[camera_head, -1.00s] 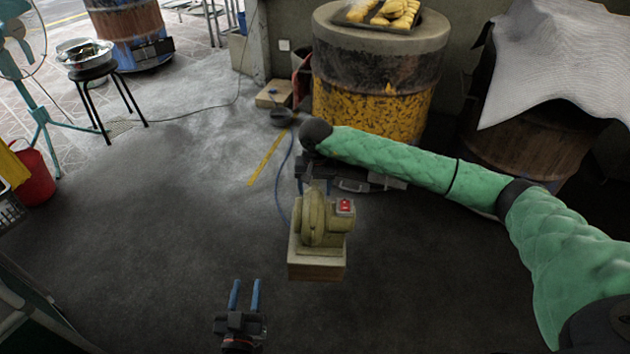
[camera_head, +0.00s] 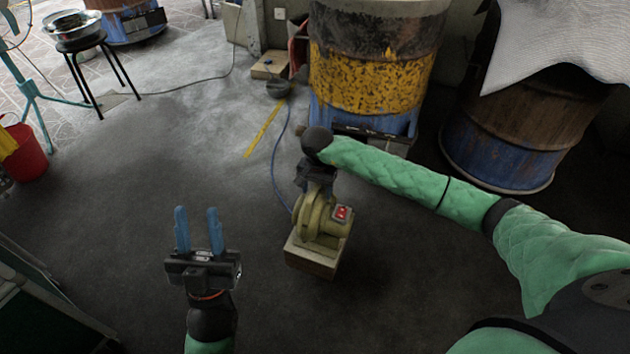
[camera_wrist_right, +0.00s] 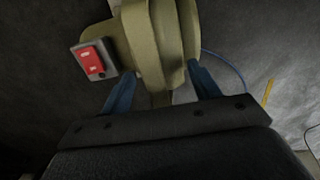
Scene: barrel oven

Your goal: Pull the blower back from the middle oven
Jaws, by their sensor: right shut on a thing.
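The blower (camera_head: 318,217) is olive-yellow with a red switch, mounted on a pale block, and stands apart from the middle oven in the head view. The middle oven (camera_head: 372,75) is a yellow, black and blue barrel behind it. My right gripper (camera_head: 316,184) is at the blower's far side; in the right wrist view its blue fingers (camera_wrist_right: 160,92) are shut on a narrow part of the blower (camera_wrist_right: 158,45). The exact contact is partly hidden. My left gripper (camera_head: 198,230) is open and empty, left of the blower, fingers pointing toward the back.
A blue hose or cable (camera_head: 276,165) runs on the floor behind the blower. A rusty barrel (camera_head: 515,135) under a white cloth stands at the right. A black stool (camera_head: 88,60) and red bucket (camera_head: 27,155) stand at the left.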

